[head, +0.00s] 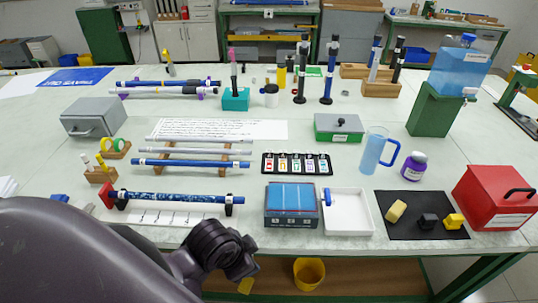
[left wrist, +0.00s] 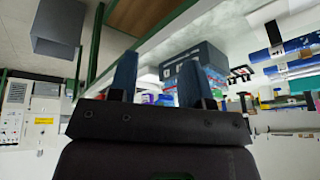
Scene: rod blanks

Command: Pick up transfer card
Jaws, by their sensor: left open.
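No card is clearly labelled as the transfer card. A white card with printed marks (head: 165,218) lies on the table at the front left, partly under a blue speckled rod (head: 170,198). A larger white sheet with lines of writing (head: 220,129) lies flat farther back. I cannot tell which is the transfer card. My left gripper (left wrist: 157,82) shows in the left wrist view with its two blue fingers apart and nothing between them. In the head view my left arm crosses the front left, and its fingers are hidden. My right gripper is in neither view.
A rod rack (head: 193,163), a black colour-chip tray (head: 296,163), a blue-topped box (head: 291,205), a white tray (head: 347,212) and a black mat (head: 405,228) fill the table's middle and front. A red box (head: 496,198) stands right. A yellow bin (head: 309,273) sits below the front edge.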

